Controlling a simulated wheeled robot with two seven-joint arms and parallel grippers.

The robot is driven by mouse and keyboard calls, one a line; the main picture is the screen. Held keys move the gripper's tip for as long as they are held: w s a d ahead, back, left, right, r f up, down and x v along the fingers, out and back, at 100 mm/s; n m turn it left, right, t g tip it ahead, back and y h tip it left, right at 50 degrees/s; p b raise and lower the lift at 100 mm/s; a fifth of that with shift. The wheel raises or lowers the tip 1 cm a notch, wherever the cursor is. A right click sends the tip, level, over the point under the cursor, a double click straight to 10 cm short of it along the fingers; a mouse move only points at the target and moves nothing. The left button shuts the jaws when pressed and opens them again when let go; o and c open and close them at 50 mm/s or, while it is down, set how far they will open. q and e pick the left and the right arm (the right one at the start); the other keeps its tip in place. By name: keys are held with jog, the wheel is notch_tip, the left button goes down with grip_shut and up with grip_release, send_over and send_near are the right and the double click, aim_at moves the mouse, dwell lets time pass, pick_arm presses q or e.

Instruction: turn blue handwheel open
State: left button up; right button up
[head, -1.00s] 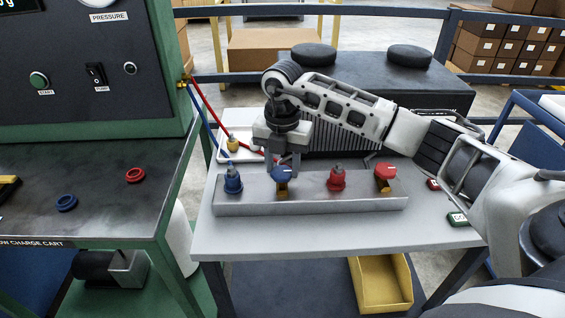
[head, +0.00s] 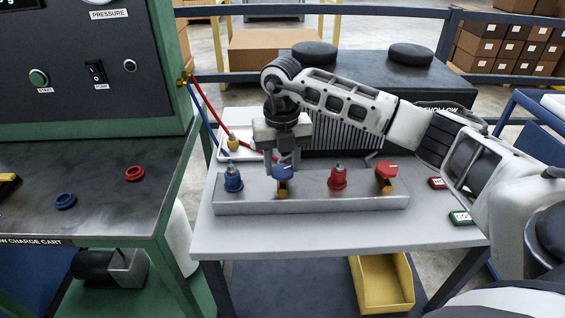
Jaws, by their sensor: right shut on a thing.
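The blue handwheel (head: 284,174) sits on a brass valve on the grey manifold block (head: 310,202), second from the left. My right gripper (head: 284,163) points down over it, shut on the handwheel, with its fingers around or behind the wheel's rim; the exact contact is partly hidden. A blue coupling (head: 233,180) stands to its left on the block. A red coupling (head: 337,177) and a red handwheel (head: 386,172) stand to its right. My left gripper is not in the picture.
The blue hose (head: 205,130) and red hose (head: 215,115) run from the green cart to the trolley's left side. A blue ring (head: 65,201) and red ring (head: 134,173) lie on the cart. A yellow bin (head: 382,284) is below the trolley top (head: 330,236).

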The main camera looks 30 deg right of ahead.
jog(key=shift+n, duration=0.9)
jog(key=n+b, duration=0.1)
jog(key=n, duration=0.3)
jog(key=shift+a+n, duration=0.1)
jog(key=shift+n, duration=0.2)
jog(key=n+b, duration=0.1)
jog(key=n, duration=0.3)
jog(key=shift+a, duration=0.1)
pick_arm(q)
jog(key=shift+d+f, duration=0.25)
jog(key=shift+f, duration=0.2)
pick_arm(e)
jog(key=shift+n, duration=0.9)
jog(key=shift+r, duration=0.1)
jog(key=o, duration=1)
jog(key=shift+c, duration=0.2)
